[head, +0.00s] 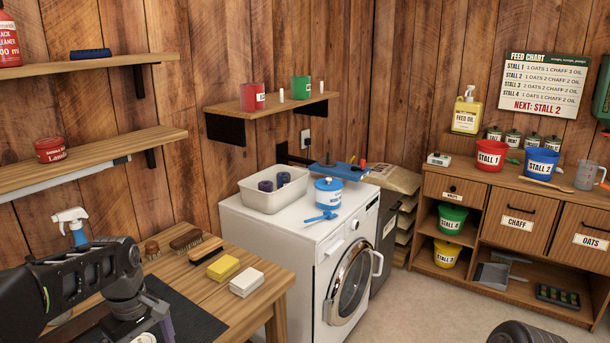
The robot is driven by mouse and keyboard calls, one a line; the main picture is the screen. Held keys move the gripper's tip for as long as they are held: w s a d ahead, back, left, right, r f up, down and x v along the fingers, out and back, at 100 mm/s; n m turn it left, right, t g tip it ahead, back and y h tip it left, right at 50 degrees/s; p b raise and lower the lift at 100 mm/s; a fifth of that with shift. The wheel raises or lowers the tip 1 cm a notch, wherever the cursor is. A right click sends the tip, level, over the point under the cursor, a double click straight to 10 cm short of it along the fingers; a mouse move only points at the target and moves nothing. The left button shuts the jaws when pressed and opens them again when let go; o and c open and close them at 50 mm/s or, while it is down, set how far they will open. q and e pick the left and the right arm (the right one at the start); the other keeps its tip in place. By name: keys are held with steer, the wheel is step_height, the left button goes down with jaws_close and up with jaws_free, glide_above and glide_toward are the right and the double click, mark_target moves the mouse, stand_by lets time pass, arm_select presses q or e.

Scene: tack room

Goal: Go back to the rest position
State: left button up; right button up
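My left arm comes in from the left over the wooden table (258,272) and bends downward. The part of my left gripper (148,326) that shows is at the bottom edge, above a dark mat (190,322). Its fingertips are cut off or hidden, so I cannot tell whether it is open or holds anything. A dark rounded part at the bottom right seems to be my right arm; my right gripper is not in view.
On the table are brushes (187,240), a yellow sponge (223,268), a white block (246,282) and a spray bottle (73,225). A washing machine (305,255) carries a white tub (273,201). A cabinet (515,232) stands right. Floor before it is clear.

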arm_select(q)
steer(key=s+d+f+m+h, duration=0.15)
steer(key=d+f, duration=0.25)
steer(key=f, duration=0.4)
steer(key=s+d+f+m, duration=0.2)
steer(key=d+f, duration=0.2)
steer(key=f, duration=0.4)
steer(key=s+d+f+m, duration=0.2)
steer(key=d+f, duration=0.3)
steer(key=f, duration=0.3)
steer(key=s+d+f+m+h, duration=0.1)
steer(key=s+d+f, duration=0.3)
steer(key=s, duration=0.4)
steer(key=s+d+f+m+h, duration=0.1)
steer(key=s+d+f+m, duration=0.2)
steer(key=s+d+f, duration=0.2)
steer(key=s+d, duration=0.2)
steer(key=s, duration=0.2)
steer(key=shift+f, duration=0.25)
